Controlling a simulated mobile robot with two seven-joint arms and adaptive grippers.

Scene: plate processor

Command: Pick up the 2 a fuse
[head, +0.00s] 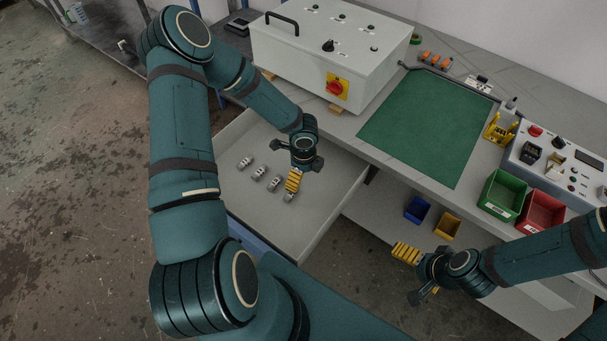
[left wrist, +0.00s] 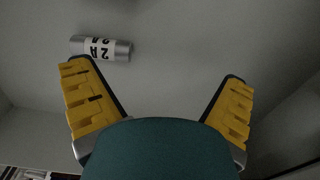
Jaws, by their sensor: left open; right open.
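The 2 A fuse (left wrist: 101,48) is a silver cylinder with a white label, lying flat in the left wrist view just past the tip of the left-hand finger. My left gripper (left wrist: 157,70) is open with nothing between its yellow fingers. In the head view my left gripper (head: 292,183) points down into the open drawer (head: 325,204), by the nearest fuse (head: 288,197) of a row. The labels are too small to read there. My right gripper (head: 417,272) is open and empty, at the lower right, outside the drawer.
More fuses (head: 259,172) lie in the drawer left of my left gripper. The drawer walls surround them. A white control box (head: 330,60) and green mat (head: 428,125) are on the bench above. Blue (head: 417,210) and yellow bins (head: 446,226) stand on the lower shelf.

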